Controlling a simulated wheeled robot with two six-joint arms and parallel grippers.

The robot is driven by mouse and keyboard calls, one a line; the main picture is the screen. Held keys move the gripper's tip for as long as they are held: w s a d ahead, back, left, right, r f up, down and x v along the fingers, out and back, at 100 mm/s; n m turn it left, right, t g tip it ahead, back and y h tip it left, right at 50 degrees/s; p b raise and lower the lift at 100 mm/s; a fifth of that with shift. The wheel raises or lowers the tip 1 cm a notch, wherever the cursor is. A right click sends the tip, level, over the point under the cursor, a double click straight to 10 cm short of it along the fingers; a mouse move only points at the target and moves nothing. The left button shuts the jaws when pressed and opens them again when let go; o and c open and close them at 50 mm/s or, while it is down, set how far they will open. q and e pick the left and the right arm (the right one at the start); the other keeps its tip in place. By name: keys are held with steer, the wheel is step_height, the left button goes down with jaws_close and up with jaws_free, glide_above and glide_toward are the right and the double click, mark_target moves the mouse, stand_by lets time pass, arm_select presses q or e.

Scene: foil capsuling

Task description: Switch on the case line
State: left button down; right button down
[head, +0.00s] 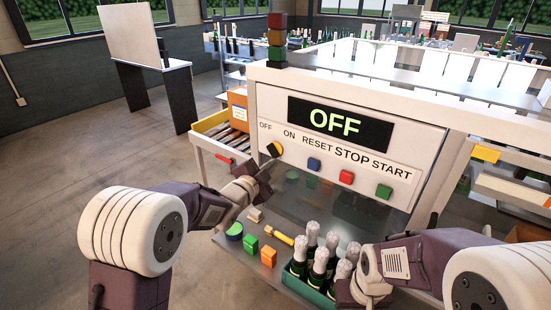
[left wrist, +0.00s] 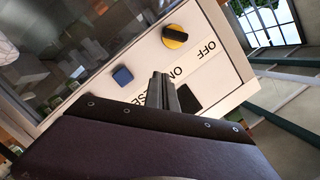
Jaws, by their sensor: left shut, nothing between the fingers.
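The case line's panel (head: 335,170) shows green OFF on its black display (head: 338,123). A yellow rotary knob with a black handle (head: 274,149) sits below the OFF and ON labels; it also shows in the left wrist view (left wrist: 175,37). To its right are a blue RESET button (head: 314,164), a red STOP button (head: 346,177) and a green START button (head: 384,192). My left gripper (head: 266,174) is shut and empty, just below the knob. In the left wrist view its fingers (left wrist: 162,90) are together, apart from the knob. My right gripper (head: 362,287) is by the bottles, its fingertips hidden.
A green crate (head: 312,288) of foil-topped bottles stands at the front of the dark worktop. Green, orange and yellow blocks (head: 251,243) lie left of it. A stack light (head: 277,38) tops the panel's left corner. A roller conveyor (head: 222,138) runs behind left.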

arm_select(q)
steer(key=p, duration=0.4)
glide_toward(283, 152)
steer(key=d, duration=0.1)
steer(key=w+d+r, duration=0.1)
steer(key=d, duration=0.1)
steer(key=w+d+r, duration=0.1)
steer(key=shift+w+d+r, duration=0.1)
steer(key=shift+w+d, duration=0.1)
steer(key=shift+d, duration=0.1)
steer(key=a+f, duration=0.1)
steer(key=w+a+f+p, duration=0.1)
steer(key=shift+w+a+f, duration=0.25)
steer(key=shift+w, duration=0.05)
steer(key=shift+a+f, duration=0.1)
steer(key=shift+f, duration=0.1)
